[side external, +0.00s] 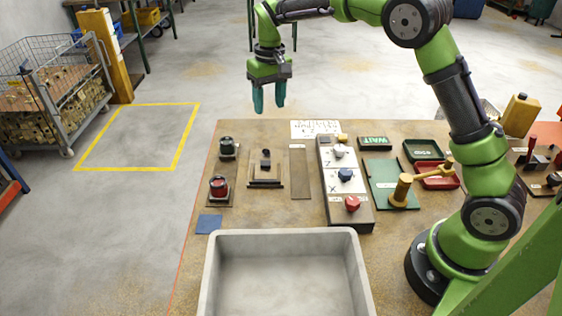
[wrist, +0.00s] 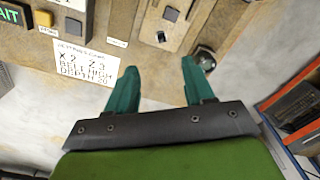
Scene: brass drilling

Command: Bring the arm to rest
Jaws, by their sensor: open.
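My gripper (side external: 269,97) hangs above the far left part of the workbench (side external: 240,140), with its teal fingers pointing down. In the wrist view my gripper (wrist: 168,85) shows its two fingers spread apart with nothing between them. The fingers are clear of the bench and of everything on it. My green arm reaches in from the right and bends over the bench.
The bench holds red (side external: 219,186) and dark (side external: 227,147) round controls, a panel with several knobs (side external: 345,174), a mallet (side external: 402,190), a red tray (side external: 436,175) and a grey bin (side external: 215,255). A paper note (wrist: 85,61) lies near the far edge.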

